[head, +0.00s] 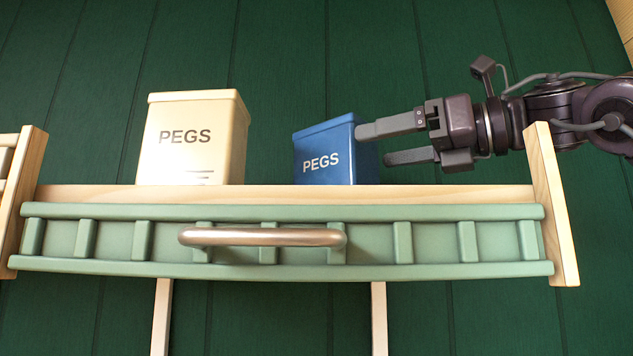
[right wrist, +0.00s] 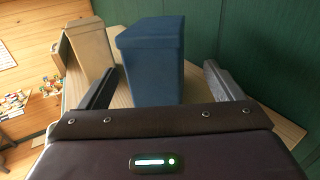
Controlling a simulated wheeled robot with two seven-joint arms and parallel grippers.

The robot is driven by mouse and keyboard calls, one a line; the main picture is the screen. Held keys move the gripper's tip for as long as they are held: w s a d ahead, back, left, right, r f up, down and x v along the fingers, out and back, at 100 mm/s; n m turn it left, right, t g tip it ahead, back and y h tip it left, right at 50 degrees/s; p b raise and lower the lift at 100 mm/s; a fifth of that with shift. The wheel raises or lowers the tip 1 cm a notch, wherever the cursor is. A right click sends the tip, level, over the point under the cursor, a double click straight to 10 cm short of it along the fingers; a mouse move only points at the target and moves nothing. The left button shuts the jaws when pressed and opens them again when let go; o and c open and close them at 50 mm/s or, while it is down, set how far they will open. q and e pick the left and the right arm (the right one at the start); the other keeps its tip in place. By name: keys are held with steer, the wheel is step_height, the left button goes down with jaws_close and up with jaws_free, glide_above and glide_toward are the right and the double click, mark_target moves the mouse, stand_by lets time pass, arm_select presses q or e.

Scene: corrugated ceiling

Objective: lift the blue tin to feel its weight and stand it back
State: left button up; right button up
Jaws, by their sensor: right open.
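The blue tin (head: 323,152) stands upright on a wooden shelf, with PEGS printed on its front. My right gripper (head: 374,145) comes in from the right in the head view and is open. Its upper finger overlaps the right edge of the tin there. In the right wrist view the tin (right wrist: 152,58) stands ahead, between the lines of the two open fingers (right wrist: 160,88). I cannot tell whether a finger touches it. The tin's lower part is partly hidden by the shelf's front edge. My left gripper is not in view.
A larger cream tin (head: 192,140), also marked PEGS, stands left of the blue one, with a gap between. The wooden shelf (head: 450,194) has a green front rail with a metal handle (head: 262,237) and a raised wooden end (head: 551,205). A green wall is behind.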

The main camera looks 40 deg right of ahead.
mark_target(347, 150)
steer(key=shift+a+r+p, duration=0.2)
steer(key=shift+a+p, duration=0.15)
steer(key=shift+p, duration=0.05)
steer(key=shift+r+p+x, duration=0.25)
steer(key=shift+p+x, duration=0.65)
steer(key=shift+x, duration=0.25)
steer(key=x, duration=0.1)
steer(key=p+x, duration=0.1)
steer(key=x, duration=0.1)
steer(key=shift+w+d+f, duration=0.15)
steer(key=shift+w+d, duration=0.1)
steer(key=shift+w+a+f, duration=0.1)
steer(key=shift+w, duration=0.45)
steer(key=shift+s, duration=0.4)
steer(key=shift+c, duration=1)
steer(key=c, duration=1)
steer(key=shift+c, duration=1.1)
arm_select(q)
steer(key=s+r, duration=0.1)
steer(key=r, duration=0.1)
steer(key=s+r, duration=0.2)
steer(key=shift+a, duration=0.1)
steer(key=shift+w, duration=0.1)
